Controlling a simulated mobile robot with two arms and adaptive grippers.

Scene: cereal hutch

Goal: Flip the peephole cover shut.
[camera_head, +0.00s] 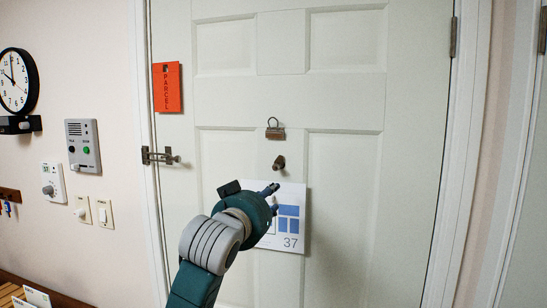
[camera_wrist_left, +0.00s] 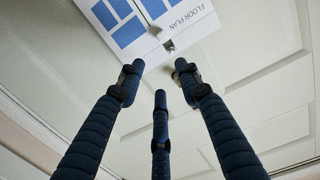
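A small dark brown fitting (camera_head: 279,162), which looks like the peephole with its cover, sits on the white door (camera_head: 345,250) just above a floor plan sheet. I cannot make out how its cover is turned. In the left wrist view, a round brassy piece (camera_wrist_left: 181,65) shows close to the right-hand fingertip, partly hidden by it. My left gripper (camera_head: 272,198) is in front of the sheet, just below the fitting. Its three dark fingers (camera_wrist_left: 158,80) are spread with nothing between them. I cannot tell whether a fingertip touches anything. My right gripper is not in view.
A brown clasp with a ring (camera_head: 275,131) is above the fitting. The floor plan sheet (camera_head: 292,238) hangs below. A door latch (camera_head: 158,156) and an orange parcel tag (camera_head: 167,87) are at the left. The door's right half is clear.

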